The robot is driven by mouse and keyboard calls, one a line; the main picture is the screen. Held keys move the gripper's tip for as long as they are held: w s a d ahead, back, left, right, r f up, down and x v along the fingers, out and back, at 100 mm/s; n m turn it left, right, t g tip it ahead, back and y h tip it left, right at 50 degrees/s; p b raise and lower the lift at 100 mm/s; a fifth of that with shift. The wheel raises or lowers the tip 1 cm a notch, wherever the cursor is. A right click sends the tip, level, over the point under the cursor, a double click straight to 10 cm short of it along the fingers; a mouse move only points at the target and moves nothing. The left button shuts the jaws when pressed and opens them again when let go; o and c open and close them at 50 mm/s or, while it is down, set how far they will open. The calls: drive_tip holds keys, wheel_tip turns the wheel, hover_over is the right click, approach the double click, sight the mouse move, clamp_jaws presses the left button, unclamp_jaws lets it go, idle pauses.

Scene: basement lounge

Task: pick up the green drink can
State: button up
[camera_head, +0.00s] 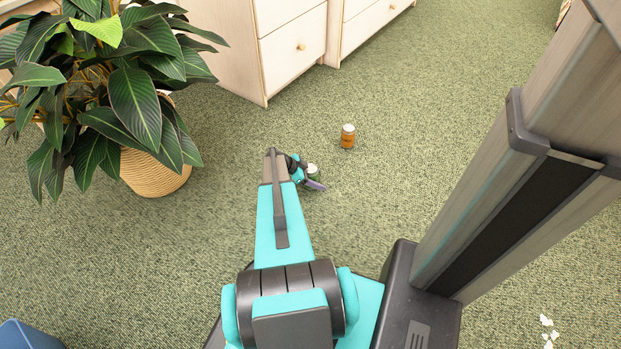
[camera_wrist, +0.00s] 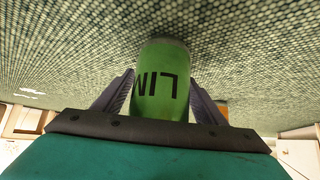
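The green drink can (camera_wrist: 160,88) with dark lettering fills the space between the two fingers of my gripper (camera_wrist: 161,82) in the wrist view. The fingers lie close against both its sides, with no clear gap. Its far end is at or very near the carpet. In the head view the can (camera_head: 313,170) shows only a pale top and a little green beside my gripper (camera_head: 307,178). Part of the can is hidden by the fingers and wrist.
An orange jar with a white lid (camera_head: 348,137) stands on the carpet just beyond, to the right. A large plant in a woven pot (camera_head: 153,172) stands at left. Pale wooden drawers (camera_head: 292,48) stand behind. The carpet around the can is otherwise clear.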

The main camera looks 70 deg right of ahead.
sight(317, 172)
drive_tip(key=c, duration=0.8)
drive_tip(key=shift+r, duration=0.45)
wheel_tip(317, 172, up, 3)
drive_tip(key=shift+r+p, duration=0.15)
drive_tip(key=shift+p, duration=0.75)
drive_tip(key=w+a+p, duration=0.1)
drive_tip(key=w+a, duration=0.2)
drive_tip(key=w, duration=0.1)
drive_tip(key=w+a+p, duration=0.1)
drive_tip(key=w+a, duration=0.3)
drive_tip(key=w+a+p, duration=0.1)
drive_tip(key=w+a, duration=0.2)
drive_tip(key=w, duration=0.1)
drive_tip(key=shift+a+r, duration=0.25)
drive_tip(key=shift+r, duration=0.15)
